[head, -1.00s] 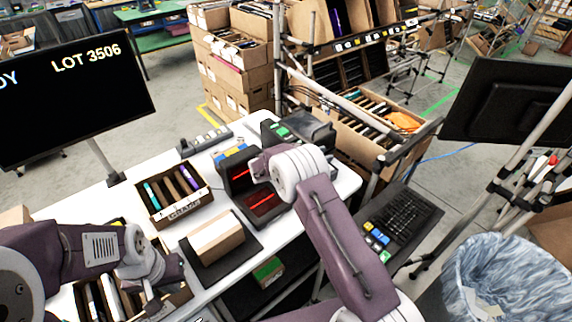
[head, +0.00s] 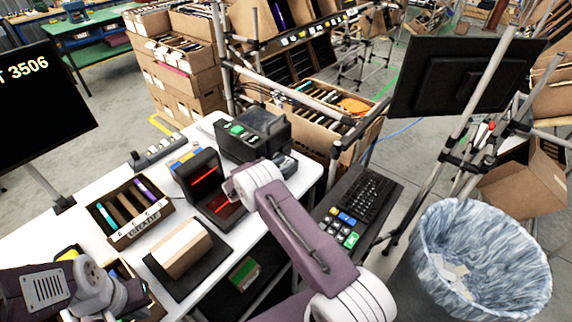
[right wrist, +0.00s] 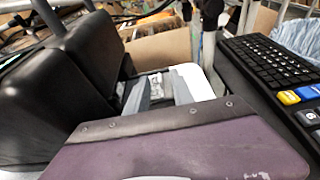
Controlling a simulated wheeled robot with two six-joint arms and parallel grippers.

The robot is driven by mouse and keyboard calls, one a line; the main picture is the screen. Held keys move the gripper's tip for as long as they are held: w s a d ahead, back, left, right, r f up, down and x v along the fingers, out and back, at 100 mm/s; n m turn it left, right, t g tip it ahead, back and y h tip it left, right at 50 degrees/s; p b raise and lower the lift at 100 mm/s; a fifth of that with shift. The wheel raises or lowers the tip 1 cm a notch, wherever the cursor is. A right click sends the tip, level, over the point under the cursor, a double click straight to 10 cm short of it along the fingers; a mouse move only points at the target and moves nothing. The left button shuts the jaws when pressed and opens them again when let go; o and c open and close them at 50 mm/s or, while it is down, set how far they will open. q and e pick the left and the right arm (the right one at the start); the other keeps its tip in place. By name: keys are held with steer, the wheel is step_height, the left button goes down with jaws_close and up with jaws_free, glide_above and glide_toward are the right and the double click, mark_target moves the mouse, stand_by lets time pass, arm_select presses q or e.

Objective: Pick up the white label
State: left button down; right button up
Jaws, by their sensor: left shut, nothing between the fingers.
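I cannot make out the white label for certain in either view. The black label printer (head: 262,130) stands at the back right of the white table, with a green button on its top. My right gripper (right wrist: 160,92) shows in the right wrist view with its two grey fingers apart, near the table's rounded white corner. Small pale grey shapes show between and behind the fingers, too unclear to name. In the head view the right arm largely hides its own gripper. My left gripper (head: 128,296) is at the lower left, over a box, shut and empty.
A black scanner with red lines (head: 205,180), a carton on a dark pad (head: 180,247) and a box of folders (head: 133,212) stand on the white table (head: 40,240). A black keyboard (head: 362,195) is to the right, near a lined waste bin (head: 480,265).

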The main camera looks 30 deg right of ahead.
steer(key=shift+w+d+f, duration=0.3)
steer(key=shift+d, duration=0.25)
arm_select(q)
steer(key=shift+f, duration=0.3)
arm_select(e)
steer(key=shift+s+r, duration=0.1)
jaws_close()
